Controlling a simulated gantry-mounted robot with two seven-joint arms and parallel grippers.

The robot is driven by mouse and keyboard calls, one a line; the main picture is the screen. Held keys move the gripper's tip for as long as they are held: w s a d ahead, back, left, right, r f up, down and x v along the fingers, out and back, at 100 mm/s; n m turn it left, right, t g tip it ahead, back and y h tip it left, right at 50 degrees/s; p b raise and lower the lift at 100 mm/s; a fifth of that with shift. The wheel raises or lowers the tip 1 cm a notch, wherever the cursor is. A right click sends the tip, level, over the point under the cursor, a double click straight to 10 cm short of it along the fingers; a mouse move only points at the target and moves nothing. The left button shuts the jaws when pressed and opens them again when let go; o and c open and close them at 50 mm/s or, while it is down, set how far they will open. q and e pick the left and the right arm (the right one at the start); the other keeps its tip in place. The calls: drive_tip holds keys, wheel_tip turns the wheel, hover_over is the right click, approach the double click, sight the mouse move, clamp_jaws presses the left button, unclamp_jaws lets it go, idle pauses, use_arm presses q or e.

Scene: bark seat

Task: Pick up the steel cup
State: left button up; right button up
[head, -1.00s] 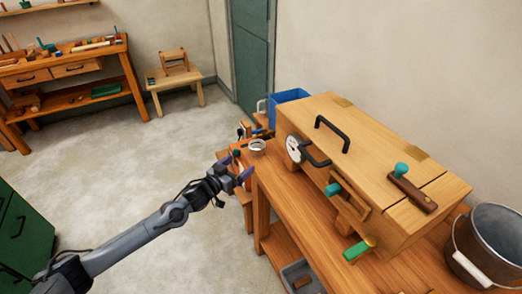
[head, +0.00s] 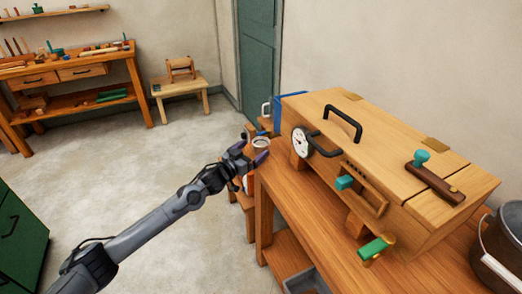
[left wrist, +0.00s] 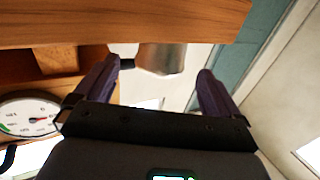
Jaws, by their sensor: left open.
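The steel cup (head: 261,143) is small and grey, and stands upright at the far left end of the wooden bench. My left gripper (head: 253,150) is open just in front of the cup in the head view. In the left wrist view the cup (left wrist: 163,58) appears upside down, between and beyond the spread fingers of the left gripper (left wrist: 159,70). The fingers do not appear to touch it. My right gripper is in neither view.
A wooden box with a round dial (head: 301,142), black handle and green knobs fills the bench (head: 285,205) right of the cup. A blue container (head: 290,99) stands behind, and a metal bucket (head: 505,240) at right. Open floor (head: 110,165) lies left.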

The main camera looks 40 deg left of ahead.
sight(255, 146)
use_arm(q)
drive_tip(key=shift+w+b, duration=0.45)
drive_tip(key=shift+w, duration=0.3)
drive_tip(key=w+b, duration=0.1)
drive_tip(key=w, duration=0.2)
drive_tip(key=shift+w+a+r, duration=0.1)
drive_tip(key=shift+w+r, duration=0.1)
drive_tip(key=shift+w+b, duration=0.3)
drive_tip(key=shift+c, duration=0.2)
drive_tip(key=shift+r, duration=0.1)
drive_tip(key=c, duration=1.1)
